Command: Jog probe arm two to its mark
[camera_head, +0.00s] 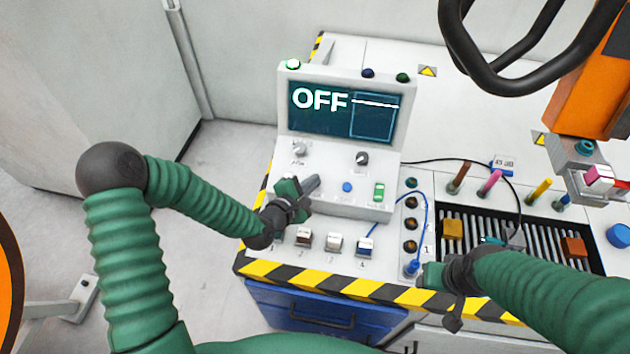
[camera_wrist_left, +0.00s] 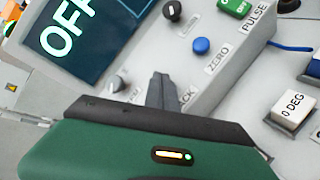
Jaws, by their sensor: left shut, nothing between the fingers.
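I cannot tell which part is probe arm two, nor see its mark. An orange arm-like unit (camera_head: 592,85) with a grey lower end hangs at the upper right in the head view. A white console (camera_head: 330,195) has a screen (camera_head: 345,112) reading OFF. My left gripper (camera_head: 310,186) is shut and empty, over the console's lower left panel. In the left wrist view its dark fingertips (camera_wrist_left: 163,92) lie in front of the panel, between a grey knob (camera_wrist_left: 118,84) and the blue ZERO button (camera_wrist_left: 202,46). Contact cannot be told. My right gripper (camera_head: 453,285) is by the front edge, its fingers unclear.
Several block keys (camera_head: 333,242) stand before the console; one reads 0 DEG (camera_wrist_left: 291,106). A ribbed dark tray (camera_head: 445,213) holds yellow and orange blocks. Coloured pegs (camera_head: 490,182) stand behind it. A blue cable (camera_head: 425,225) runs beside the console. Black cables hang at upper right.

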